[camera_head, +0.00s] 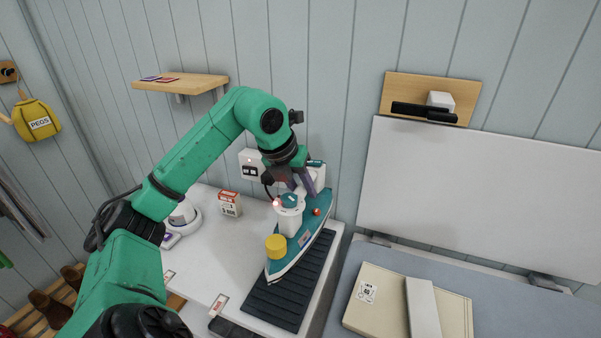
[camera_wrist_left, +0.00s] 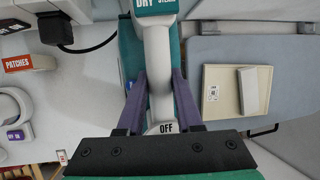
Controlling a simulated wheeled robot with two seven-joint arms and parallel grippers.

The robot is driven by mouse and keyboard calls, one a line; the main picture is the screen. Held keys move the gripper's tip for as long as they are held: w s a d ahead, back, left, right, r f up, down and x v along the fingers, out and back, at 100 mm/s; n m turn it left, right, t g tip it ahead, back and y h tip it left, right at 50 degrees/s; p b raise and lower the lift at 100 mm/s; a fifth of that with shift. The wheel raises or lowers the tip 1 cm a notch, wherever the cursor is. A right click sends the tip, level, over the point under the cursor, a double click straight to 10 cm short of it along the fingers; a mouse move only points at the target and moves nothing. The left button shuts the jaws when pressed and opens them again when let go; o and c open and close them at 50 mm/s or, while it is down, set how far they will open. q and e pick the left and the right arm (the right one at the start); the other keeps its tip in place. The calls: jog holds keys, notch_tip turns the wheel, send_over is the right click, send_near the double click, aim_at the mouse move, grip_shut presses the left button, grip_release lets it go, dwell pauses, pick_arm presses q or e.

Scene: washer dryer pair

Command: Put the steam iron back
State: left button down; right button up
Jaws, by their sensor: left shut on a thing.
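The steam iron (camera_head: 312,226) has a teal base, a white body and handle, a yellow cap and a red knob. It is over a dark ribbed mat (camera_head: 272,306) on the white worktop; I cannot tell whether it touches the mat. My left gripper (camera_head: 303,181) is shut on the iron's white handle. In the left wrist view, the purple fingers (camera_wrist_left: 159,92) stand on either side of the white handle (camera_wrist_left: 158,62), with a label reading OFF below. My right gripper is not in view.
A small PATCHES box (camera_head: 229,205) and a white round device (camera_head: 184,216) stand left of the iron. A wall socket (camera_head: 251,165) is behind. At the right is a blue-grey ironing board (camera_head: 510,310) bearing a cream folded item (camera_head: 370,300). A wooden shelf (camera_head: 190,86) is on the wall.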

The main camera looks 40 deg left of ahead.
aim_at(302, 218)
pick_arm(q)
notch_tip(302, 218, down, 9)
jog(key=shift+r, duration=0.1)
jog(key=c, duration=0.6)
grip_release()
jog(key=shift+s, duration=0.1)
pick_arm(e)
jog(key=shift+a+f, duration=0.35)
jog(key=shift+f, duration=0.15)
pick_arm(q)
jog(key=shift+r, duration=0.1)
jog(key=b+v, duration=0.2)
jog(key=v, duration=0.9)
jog(key=shift+d, duration=0.1)
jog(key=shift+s+r, duration=0.25)
jog(key=shift+r, duration=0.1)
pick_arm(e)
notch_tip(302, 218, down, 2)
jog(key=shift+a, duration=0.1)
